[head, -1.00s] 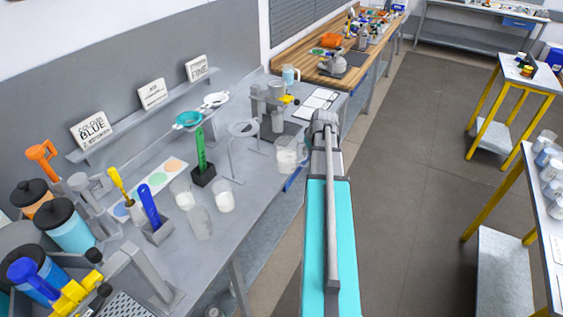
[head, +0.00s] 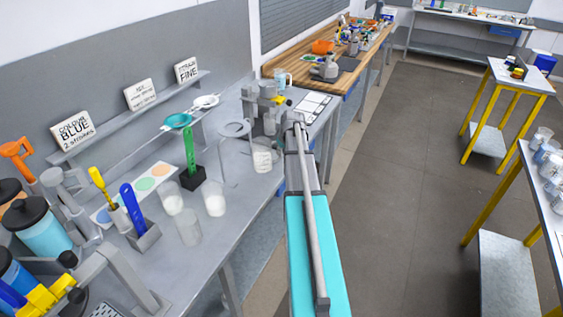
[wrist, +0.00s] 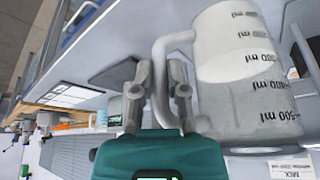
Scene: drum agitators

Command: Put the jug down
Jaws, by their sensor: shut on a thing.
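The jug (wrist: 232,70) is a translucent measuring jug with black ml marks and whitish contents. In the head view the jug (head: 262,158) is at the front edge of the grey bench (head: 225,250), just left of my arm and right of a ring stand (head: 235,150). My arm hides part of the gripper there. I cannot tell whether the jug's base touches the bench.
Several clear beakers (head: 215,204) stand left of the jug. A grey mixer-like stand (head: 265,105) and a white sheet (head: 312,105) are behind it. A green tool in a black block (head: 192,165) stands further left. Bare bench lies around the ring stand.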

